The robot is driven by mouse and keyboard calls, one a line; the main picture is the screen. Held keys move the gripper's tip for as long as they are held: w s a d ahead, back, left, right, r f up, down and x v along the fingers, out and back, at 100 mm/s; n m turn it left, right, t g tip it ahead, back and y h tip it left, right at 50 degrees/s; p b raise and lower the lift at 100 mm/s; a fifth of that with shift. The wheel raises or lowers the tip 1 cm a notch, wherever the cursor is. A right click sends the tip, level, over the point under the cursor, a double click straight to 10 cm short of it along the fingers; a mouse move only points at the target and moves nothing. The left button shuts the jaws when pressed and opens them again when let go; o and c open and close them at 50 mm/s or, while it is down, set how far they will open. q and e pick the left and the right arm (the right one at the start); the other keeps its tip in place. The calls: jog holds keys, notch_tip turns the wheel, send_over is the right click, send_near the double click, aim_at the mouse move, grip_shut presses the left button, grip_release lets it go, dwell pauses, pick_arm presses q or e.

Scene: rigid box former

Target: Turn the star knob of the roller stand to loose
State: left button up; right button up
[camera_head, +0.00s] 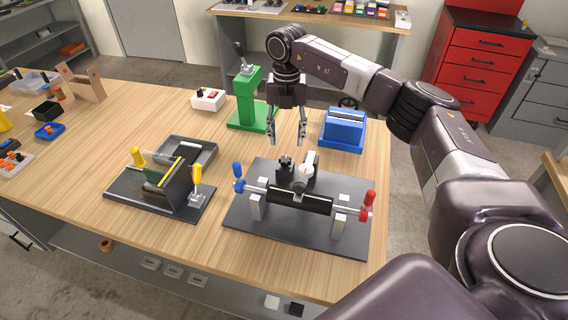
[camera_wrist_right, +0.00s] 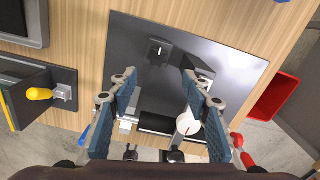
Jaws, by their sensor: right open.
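The black roller (camera_head: 300,199) lies across two light posts on a dark base plate (camera_head: 262,232), with a blue handle (camera_head: 238,180) at its left end and a red one (camera_head: 367,205) at its right. A white dial (camera_head: 304,173) stands over the roller. A small black block (camera_head: 285,166) stands beside it and shows in the right wrist view (camera_wrist_right: 158,52). I cannot clearly make out a star knob. My right gripper (camera_head: 287,138) points down above the plate's back edge, open and empty. In the wrist view its fingers (camera_wrist_right: 160,88) straddle the plate, apart from it. My left gripper is not in view.
A green press (camera_head: 246,98) stands close behind left of my right gripper. A blue box-like device (camera_head: 343,130) with a dark wheel (camera_head: 348,102) stands behind right. A fixture with yellow handles (camera_head: 165,187) is at left. Bare wood (camera_head: 225,155) lies between them.

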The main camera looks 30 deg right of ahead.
aim_at(285, 160)
jog(key=shift+w+f, duration=0.25)
jog(key=shift+f, duration=0.3)
notch_tip(285, 160, down, 7)
jog(key=shift+r+p, duration=0.2)
jog(key=shift+p, duration=1.05)
jog(key=shift+w+f, duration=0.1)
jog(key=shift+f, duration=0.3)
jog(key=shift+c, duration=0.9)
jog(key=c, duration=1)
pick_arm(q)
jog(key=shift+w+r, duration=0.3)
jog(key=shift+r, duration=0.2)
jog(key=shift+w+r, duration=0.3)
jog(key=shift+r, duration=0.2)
